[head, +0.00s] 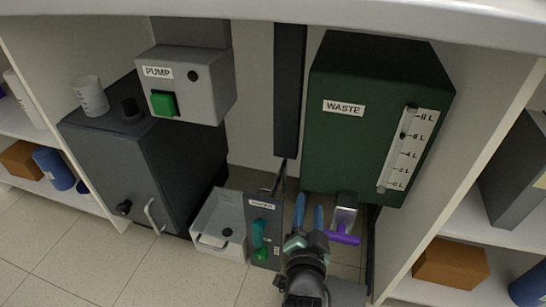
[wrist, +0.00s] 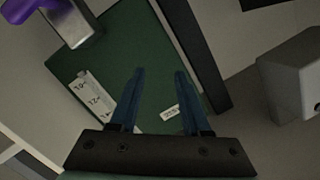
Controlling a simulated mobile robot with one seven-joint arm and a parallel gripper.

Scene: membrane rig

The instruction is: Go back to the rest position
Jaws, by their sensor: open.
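My gripper (head: 309,213) is open and empty, its two blue fingers pointing up in front of the lower edge of the dark green waste tank (head: 335,140). It also shows in the wrist view (wrist: 157,75), with nothing between the fingers. Just right of the fingers in the head view is a grey metal fitting with a purple handle (head: 343,238) under the tank. That purple handle is at the top left in the wrist view (wrist: 18,10). Whether the fingers touch anything cannot be told.
A small dark panel (head: 264,232) with teal and green parts stands close left of my gripper. A clear bin (head: 218,225), a dark cabinet (head: 150,160) and the pump box (head: 208,88) are further left. A white counter edge (head: 300,18) runs overhead. Shelves stand on both sides.

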